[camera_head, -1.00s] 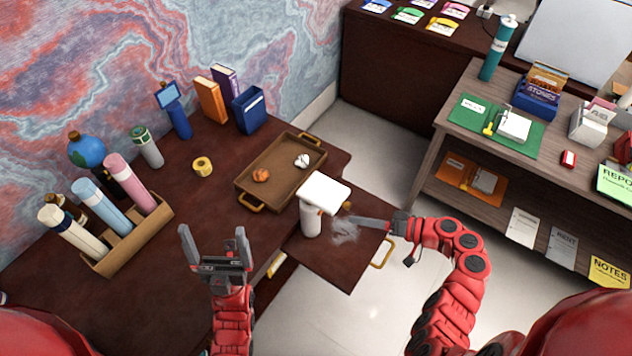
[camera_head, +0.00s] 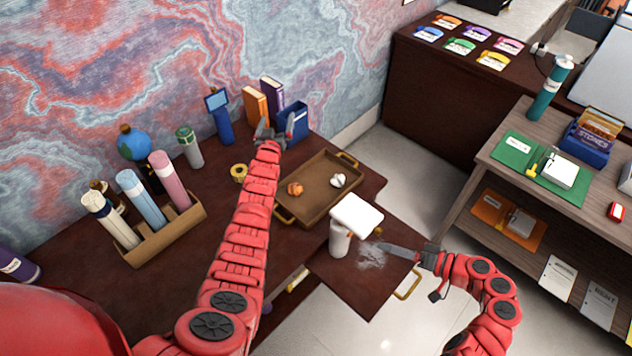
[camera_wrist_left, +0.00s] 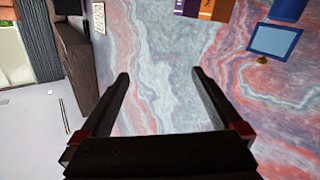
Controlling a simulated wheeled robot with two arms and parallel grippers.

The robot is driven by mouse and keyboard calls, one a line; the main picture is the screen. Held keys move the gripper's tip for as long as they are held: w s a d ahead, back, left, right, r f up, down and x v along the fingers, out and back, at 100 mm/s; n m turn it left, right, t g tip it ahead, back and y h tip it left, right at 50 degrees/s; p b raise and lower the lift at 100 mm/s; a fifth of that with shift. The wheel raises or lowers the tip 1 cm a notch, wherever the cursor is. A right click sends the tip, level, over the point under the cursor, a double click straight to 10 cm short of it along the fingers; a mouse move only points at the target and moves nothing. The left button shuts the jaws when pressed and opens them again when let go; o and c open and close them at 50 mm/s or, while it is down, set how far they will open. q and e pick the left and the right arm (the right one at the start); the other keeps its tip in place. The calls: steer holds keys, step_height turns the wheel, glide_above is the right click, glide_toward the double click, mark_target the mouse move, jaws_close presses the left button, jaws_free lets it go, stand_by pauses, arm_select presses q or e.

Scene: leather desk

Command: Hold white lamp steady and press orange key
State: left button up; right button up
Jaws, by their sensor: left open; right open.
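The white lamp (camera_head: 357,214), a flat white head on a white cylinder, stands upright on the lower desk leaf. A small orange-brown knob (camera_head: 379,232) shows at the right of its head; I cannot tell if this is the orange key. My right gripper (camera_head: 380,247) is open just right of the lamp, seen edge-on, with a pale whitish patch between them. Contact with the lamp is not visible. My left gripper (camera_head: 274,130) is open and empty, reached far back near the blue box; its spread fingers (camera_wrist_left: 160,77) face the marbled wall in the left wrist view.
A brown tray (camera_head: 308,214) with an orange and a white lump lies behind the lamp. The blue lamp (camera_head: 222,121), a yellow tape roll (camera_head: 239,173), books (camera_head: 256,105) and the blue box (camera_head: 294,121) surround my left arm. A tube rack (camera_head: 168,237) stands left.

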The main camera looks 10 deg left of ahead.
arm_select(q)
steer(key=w+a+f+n+g+y, duration=0.2)
steer(key=a+f+n+g, duration=0.1)
steer(key=a+n+g, duration=0.25)
steer(key=n+g+h, duration=0.5)
steer(key=g+h, duration=0.2)
steer(key=g, duration=0.7)
glide_toward(337, 227)
step_height(337, 227, up, 3)
steer(key=w+a, duration=0.3)
steer(key=x, duration=1.7)
steer(key=shift+w+d, duration=0.1)
steer(key=shift+d, duration=0.15)
jaws_close()
arm_select(e)
jaws_close()
